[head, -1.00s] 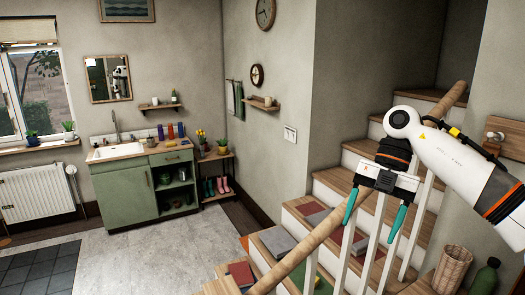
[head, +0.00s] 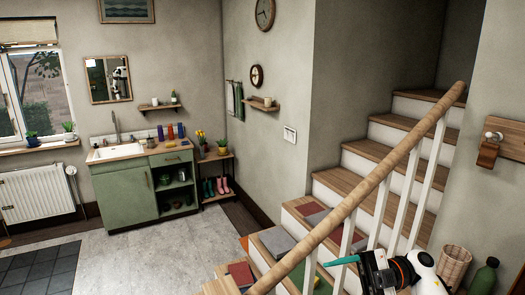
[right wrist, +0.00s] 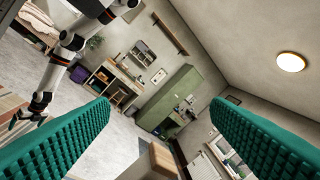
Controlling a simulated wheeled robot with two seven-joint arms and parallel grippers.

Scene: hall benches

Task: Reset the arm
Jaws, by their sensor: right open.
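My right gripper (head: 342,261) is low in the head view, beside the stair rail, with the end of my right arm at the bottom edge. One teal finger shows there, pointing left; the other is hidden. In the right wrist view its two teal fingers (right wrist: 160,108) stand wide apart with nothing between them. My left arm shows at the upper left of that view, with its gripper (right wrist: 25,116) small at the left edge. Its jaws are too small to read. The left gripper is not in the head view.
The wooden handrail (head: 370,186) with white balusters runs close to my right gripper. Stairs (head: 385,180) rise behind it. A wicker basket (head: 453,267) and a green bottle (head: 485,276) stand at the lower right. The tiled floor (head: 150,255) at left is clear.

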